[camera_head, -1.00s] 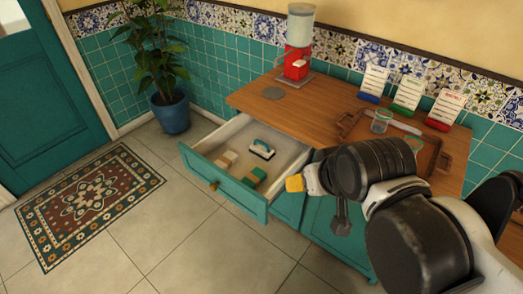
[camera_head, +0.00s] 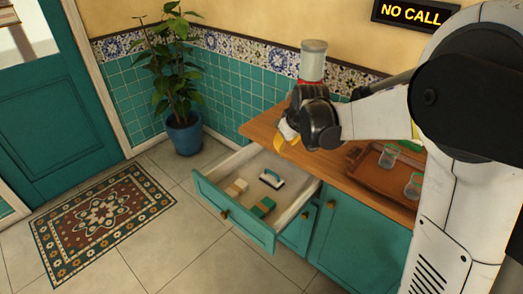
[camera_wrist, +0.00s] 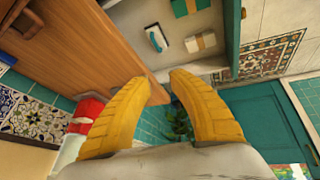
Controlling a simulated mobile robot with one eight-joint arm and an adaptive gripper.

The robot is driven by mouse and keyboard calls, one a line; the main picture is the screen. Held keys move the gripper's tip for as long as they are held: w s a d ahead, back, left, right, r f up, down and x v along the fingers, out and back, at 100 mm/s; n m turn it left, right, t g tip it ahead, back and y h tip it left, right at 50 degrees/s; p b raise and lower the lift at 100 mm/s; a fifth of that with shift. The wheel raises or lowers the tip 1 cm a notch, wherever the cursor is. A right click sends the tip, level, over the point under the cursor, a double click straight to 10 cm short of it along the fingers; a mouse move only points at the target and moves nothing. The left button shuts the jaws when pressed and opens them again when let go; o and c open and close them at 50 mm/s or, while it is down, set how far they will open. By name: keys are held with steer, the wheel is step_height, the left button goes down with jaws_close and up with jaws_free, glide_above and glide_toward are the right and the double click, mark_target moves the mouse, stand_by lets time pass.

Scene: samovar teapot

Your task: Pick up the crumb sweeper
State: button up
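The crumb sweeper (camera_head: 271,178), a small white and dark block with a teal handle, lies in the open drawer (camera_head: 234,222). It also shows in the wrist view (camera_wrist: 156,38), beyond my fingertips. My gripper (camera_head: 288,143) is above the counter's front edge, up from the drawer and apart from the sweeper. In the wrist view its two yellow fingers (camera_wrist: 158,88) are spread with nothing between them, so it is open.
Beige and green blocks (camera_head: 263,207) lie in the drawer near the sweeper. The wooden counter (camera_head: 259,130) carries a red dispenser, partly hidden by my arm, and a tray (camera_head: 370,170) with glasses. A potted plant (camera_head: 184,133) stands in the corner. The floor before the drawer is clear.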

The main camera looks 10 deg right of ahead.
steer(key=n+p, duration=0.2)
glide_toward(271, 172)
steer(key=shift+n+g, duration=0.5)
steer(key=shift+n, duration=0.1)
steer(key=x, duration=0.3)
steer(key=b+x, duration=0.1)
steer(key=shift+w+d+f, duration=0.2)
steer(key=shift+w+d, duration=0.15)
steer(key=shift+w, duration=0.15)
steer(key=b+x, duration=0.1)
steer(key=x, duration=0.2)
steer(key=b+x, duration=0.2)
steer(key=x, duration=0.1)
steer(key=shift+a, duration=0.25)
steer(key=shift+r, duration=0.1)
jaws_close()
